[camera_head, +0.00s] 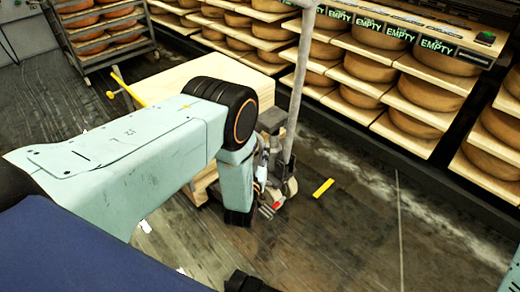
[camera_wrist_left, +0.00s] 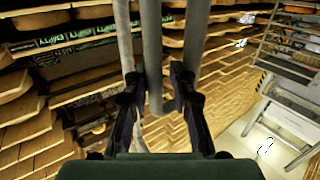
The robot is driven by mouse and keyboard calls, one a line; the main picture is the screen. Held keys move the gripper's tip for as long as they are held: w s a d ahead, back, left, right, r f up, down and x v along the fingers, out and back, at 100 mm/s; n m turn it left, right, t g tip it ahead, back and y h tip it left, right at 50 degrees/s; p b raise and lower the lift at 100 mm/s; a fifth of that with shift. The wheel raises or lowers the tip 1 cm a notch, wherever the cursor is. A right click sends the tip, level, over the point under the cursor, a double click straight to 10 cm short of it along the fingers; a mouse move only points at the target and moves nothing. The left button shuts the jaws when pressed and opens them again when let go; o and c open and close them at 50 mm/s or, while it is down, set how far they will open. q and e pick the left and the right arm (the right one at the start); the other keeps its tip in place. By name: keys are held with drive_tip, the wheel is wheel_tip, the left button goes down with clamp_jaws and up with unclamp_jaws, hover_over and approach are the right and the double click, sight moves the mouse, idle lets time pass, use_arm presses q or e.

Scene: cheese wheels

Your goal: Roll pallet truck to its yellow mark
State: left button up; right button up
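The pallet truck shows in the head view as an upright grey handle pole (camera_head: 300,85) with a pale wheel (camera_head: 290,187) at its foot. The yellow mark (camera_head: 322,187) lies on the floor just right of that wheel, apart from it. My left gripper (camera_head: 268,170) is low beside the foot of the pole, partly hidden by my arm. In the left wrist view grey handle tubes (camera_wrist_left: 152,55) come down at the fingers of my left gripper (camera_wrist_left: 158,90). The fingers stand apart with a tube between them; whether they press on it is unclear. My right gripper is not in view.
A pale wooden load (camera_head: 180,75) stands behind my left arm. Shelves of cheese wheels (camera_head: 365,70) run along the back and right. A cheese rack (camera_head: 105,35) is at the upper left. The dark floor (camera_head: 350,240) right and in front of the mark is clear.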

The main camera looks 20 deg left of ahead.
use_arm(q)
drive_tip(key=shift+w+d, duration=0.1)
drive_tip(key=v, duration=1.2)
idle(0.4)
